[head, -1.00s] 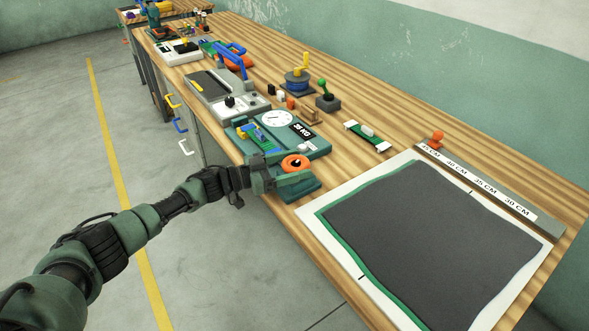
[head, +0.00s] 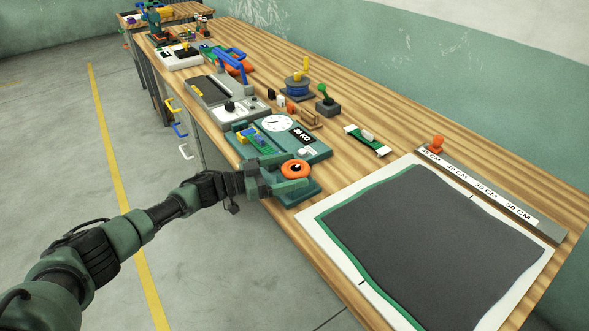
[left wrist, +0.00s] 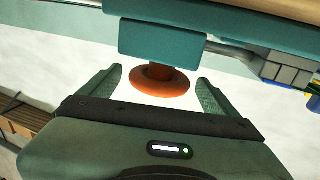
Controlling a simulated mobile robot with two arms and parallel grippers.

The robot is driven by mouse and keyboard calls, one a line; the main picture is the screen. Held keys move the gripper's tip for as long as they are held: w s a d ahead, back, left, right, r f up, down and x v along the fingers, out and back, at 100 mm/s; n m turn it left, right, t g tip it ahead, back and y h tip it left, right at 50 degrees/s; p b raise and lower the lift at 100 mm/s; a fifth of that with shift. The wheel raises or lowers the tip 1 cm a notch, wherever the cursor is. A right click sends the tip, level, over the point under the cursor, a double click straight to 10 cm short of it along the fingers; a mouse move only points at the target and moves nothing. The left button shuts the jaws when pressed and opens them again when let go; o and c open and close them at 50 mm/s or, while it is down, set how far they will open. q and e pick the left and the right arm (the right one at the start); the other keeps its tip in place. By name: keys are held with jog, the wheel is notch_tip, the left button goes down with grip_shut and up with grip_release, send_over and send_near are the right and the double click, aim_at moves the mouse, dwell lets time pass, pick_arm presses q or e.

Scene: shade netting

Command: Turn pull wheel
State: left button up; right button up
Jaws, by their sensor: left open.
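The pull wheel is an orange ring with a dark centre (head: 295,169). It sits on a teal base at the near edge of the workbench, beside the scale. My left gripper (head: 280,175) is at the wheel, with its green fingers apart. In the left wrist view the orange wheel (left wrist: 160,84) shows in the gap between the two open fingers (left wrist: 159,78), below a teal block (left wrist: 162,41). Clear space shows between each finger and the wheel there. My right gripper is not in view.
A teal scale with a white dial (head: 277,123) stands just behind the wheel. A dark sheet on a white board (head: 322,224) lies to the right, with a grey ruler strip (head: 545,221) behind it. A small green-and-white piece (head: 367,140) lies between. Open floor is to the left.

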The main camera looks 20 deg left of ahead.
pick_arm(q)
jog(key=v, duration=0.6)
jog(key=shift+s+a+b, duration=0.1)
jog(key=shift+a+b, duration=0.15)
jog(key=shift+b, duration=0.15)
dwell(0.9)
jog(key=shift+d+r+n+t, duration=0.3)
jog(key=shift+d+t, duration=0.15)
jog(key=shift+t, duration=0.15)
jog(key=shift+d+r+n+t+y+b, duration=0.25)
jog(key=shift+n+t+y+b, duration=0.25)
jog(key=shift+t, duration=0.4)
jog(key=n+y, duration=0.1)
jog(key=s+d+n+t+y, duration=0.1)
jog(key=y, duration=0.1)
jog(key=s+n+t+y+b, duration=0.1)
jog(key=y, duration=0.1)
jog(key=shift+s+d+f, duration=0.1)
jog(key=shift+d+f, duration=0.2)
jog(key=shift+f, duration=0.05)
jog(key=x, duration=0.7)
jog(key=shift+w+d+p, duration=0.2)
jog(key=shift+w+p, duration=0.1)
jog(key=shift+p, duration=0.1)
